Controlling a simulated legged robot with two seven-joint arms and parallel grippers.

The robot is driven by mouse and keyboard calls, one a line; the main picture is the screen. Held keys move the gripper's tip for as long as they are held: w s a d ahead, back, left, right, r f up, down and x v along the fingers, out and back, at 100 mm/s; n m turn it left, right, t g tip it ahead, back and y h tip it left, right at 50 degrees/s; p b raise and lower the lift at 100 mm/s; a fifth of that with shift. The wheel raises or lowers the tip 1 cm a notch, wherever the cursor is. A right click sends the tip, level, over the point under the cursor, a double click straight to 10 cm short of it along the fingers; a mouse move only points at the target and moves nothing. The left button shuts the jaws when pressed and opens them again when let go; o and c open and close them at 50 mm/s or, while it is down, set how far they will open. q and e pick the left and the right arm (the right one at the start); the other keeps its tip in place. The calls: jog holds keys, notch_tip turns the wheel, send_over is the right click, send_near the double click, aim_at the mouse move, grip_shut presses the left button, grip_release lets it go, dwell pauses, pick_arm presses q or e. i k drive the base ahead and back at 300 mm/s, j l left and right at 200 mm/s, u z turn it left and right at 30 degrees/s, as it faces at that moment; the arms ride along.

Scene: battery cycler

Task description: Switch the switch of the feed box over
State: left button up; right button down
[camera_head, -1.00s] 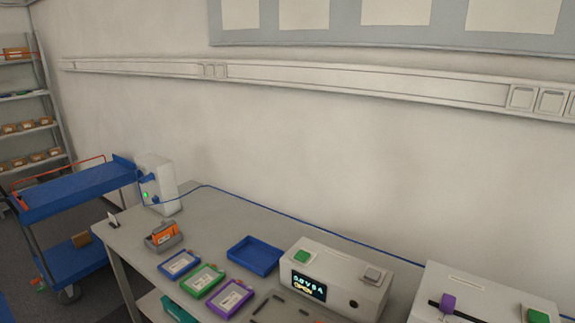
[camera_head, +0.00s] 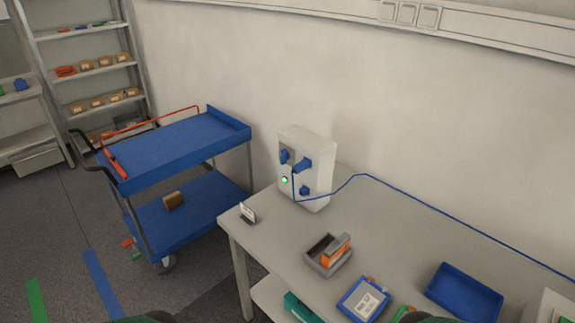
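The feed box (camera_head: 322,172) is a white upright box at the far left end of the grey table, close to the wall. Its front carries a lit green lamp (camera_head: 284,180) and blue parts, among them a large blue handle or plug (camera_head: 302,164) and a smaller blue knob (camera_head: 304,191). I cannot tell for sure which blue part is the switch, or its position. A blue cable (camera_head: 420,205) runs from the box front along the table's back edge. Neither of my grippers shows; only dark rounded parts, probably mine, touch the bottom edge.
A small sign (camera_head: 247,212) stands at the table's left corner. A grey holder with an orange block (camera_head: 337,248), a blue-framed card (camera_head: 363,300) and a blue tray (camera_head: 464,292) lie to the right. A blue cart (camera_head: 178,148) stands left of the table, shelves behind.

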aim_at(285, 156)
jog(key=i+j, duration=0.3)
jog(key=j, duration=0.2)
jog(key=i+j+u, duration=0.1)
jog(key=i+j, duration=0.2)
jog(key=j, duration=0.2)
jog(key=i+j, duration=0.3)
jog(key=j, duration=0.15)
jog(key=i+j, duration=0.3)
jog(key=j, duration=0.15)
jog(key=j+u, duration=0.05)
